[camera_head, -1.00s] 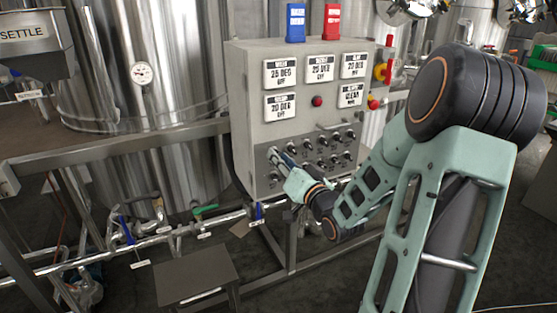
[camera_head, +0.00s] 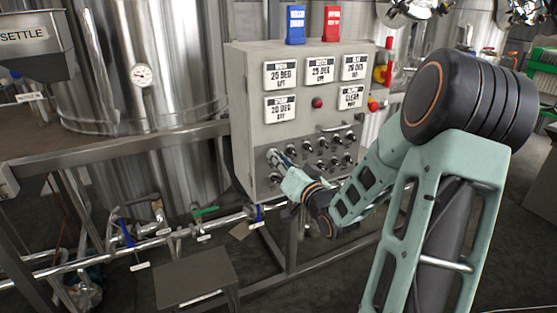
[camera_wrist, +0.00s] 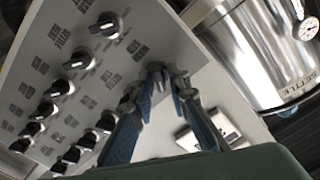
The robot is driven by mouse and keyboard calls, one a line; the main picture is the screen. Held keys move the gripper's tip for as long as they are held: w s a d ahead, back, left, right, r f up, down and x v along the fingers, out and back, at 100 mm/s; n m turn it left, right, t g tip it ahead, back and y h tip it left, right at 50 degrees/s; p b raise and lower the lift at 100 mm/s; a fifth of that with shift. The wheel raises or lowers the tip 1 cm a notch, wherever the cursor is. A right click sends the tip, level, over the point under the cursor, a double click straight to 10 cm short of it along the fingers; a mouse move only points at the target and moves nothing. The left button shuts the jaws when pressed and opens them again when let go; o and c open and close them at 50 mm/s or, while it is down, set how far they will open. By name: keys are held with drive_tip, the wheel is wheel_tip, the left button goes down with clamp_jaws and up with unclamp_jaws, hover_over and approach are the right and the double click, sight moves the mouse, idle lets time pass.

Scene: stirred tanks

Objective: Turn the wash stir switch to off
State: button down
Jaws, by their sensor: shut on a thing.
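The control box (camera_head: 245,130) has rows of small dark switch knobs on its lower panel. My gripper (camera_head: 278,160) is at the left end of these rows, with its fingertips against the panel. In the wrist view, my blue fingers (camera_wrist: 169,76) close around a knob (camera_wrist: 155,70) at the end of a row. The fingers hide most of this knob, so I cannot tell its exact angle. The labels by the knobs are too small to read for certain, so I cannot confirm which one is the wash stir switch.
Neighbouring knobs (camera_wrist: 107,26) stand close along the rows. Above them are display plates (camera_head: 280,74), a red button (camera_head: 317,103) and blue (camera_head: 295,24) and red (camera_head: 332,23) blocks on top. A steel tank (camera_head: 165,90) and a frame rail (camera_head: 120,145) stand left.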

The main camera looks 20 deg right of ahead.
drive_tip(key=shift+f, duration=0.1)
drive_tip(key=shift+n+b, duration=5.8)
drive_tip(key=shift+b, duration=0.35)
drive_tip(key=c, duration=2.1)
unclamp_jaws()
drive_tip(key=shift+s, duration=0.1)
